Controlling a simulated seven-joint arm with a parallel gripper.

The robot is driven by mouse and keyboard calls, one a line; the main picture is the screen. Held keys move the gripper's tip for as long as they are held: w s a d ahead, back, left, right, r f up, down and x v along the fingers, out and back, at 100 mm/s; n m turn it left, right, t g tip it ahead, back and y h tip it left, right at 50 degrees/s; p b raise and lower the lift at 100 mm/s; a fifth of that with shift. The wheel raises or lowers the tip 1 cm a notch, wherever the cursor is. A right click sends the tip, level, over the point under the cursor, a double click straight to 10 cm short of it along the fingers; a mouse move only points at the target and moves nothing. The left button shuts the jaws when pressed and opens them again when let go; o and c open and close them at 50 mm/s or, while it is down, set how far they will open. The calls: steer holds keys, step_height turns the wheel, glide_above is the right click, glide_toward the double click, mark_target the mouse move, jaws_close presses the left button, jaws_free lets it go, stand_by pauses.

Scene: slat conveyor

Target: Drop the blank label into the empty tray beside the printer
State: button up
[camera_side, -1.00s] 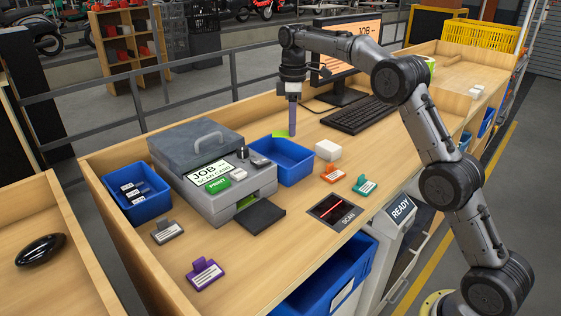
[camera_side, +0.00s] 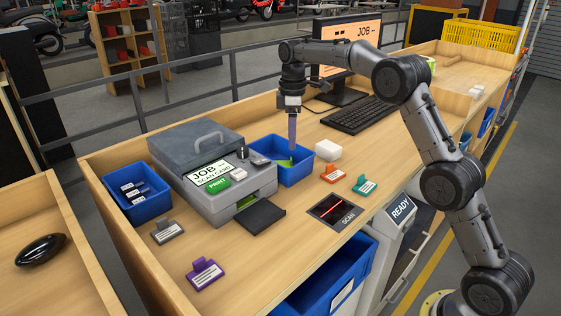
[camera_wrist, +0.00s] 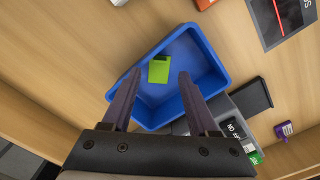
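The blank label (camera_side: 285,162) is a small bright green piece inside the blue tray (camera_side: 298,178) beside the grey printer (camera_side: 205,165). In the wrist view my gripper (camera_wrist: 158,78) is open, with a wide gap between the fingers and the label clear of both. Whether the label lies fully flat is hard to tell.
Another blue tray (camera_side: 158,208) with several labels stands left of the printer. A white block (camera_side: 328,150), an orange tag (camera_side: 333,174) and a teal tag (camera_side: 364,185) lie right of the tray. A scan pad (camera_side: 338,211) is in front; a keyboard (camera_side: 358,115) is behind.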

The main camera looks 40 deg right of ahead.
step_height(320, 180, up, 8)
steer(key=shift+f, duration=0.2)
stand_by(0.5)
steer(key=s+a+r+t, duration=0.1)
steer(key=s+a+r, duration=0.1)
steer(key=s+r, duration=0.3)
steer(key=s+a+r+t, duration=0.1)
steer(key=s+a+r, duration=0.1)
steer(key=r, duration=0.5)
steer(key=s+a+r+t, duration=0.1)
steer(key=s+a+r, duration=0.1)
steer(key=s, duration=0.5)
steer(key=s+a+r, duration=0.1)
steer(key=s, duration=0.6)
steer(key=s+a+f+m+t, duration=0.25)
steer(key=s+f, duration=0.25)
steer(key=s, duration=0.6)
steer(key=s+f+m, duration=0.6)
steer(key=f, duration=0.7)
steer(key=shift+s+d+f, duration=0.2)
steer(key=shift+d+f, duration=0.05)
steer(key=shift+f, duration=0.05)
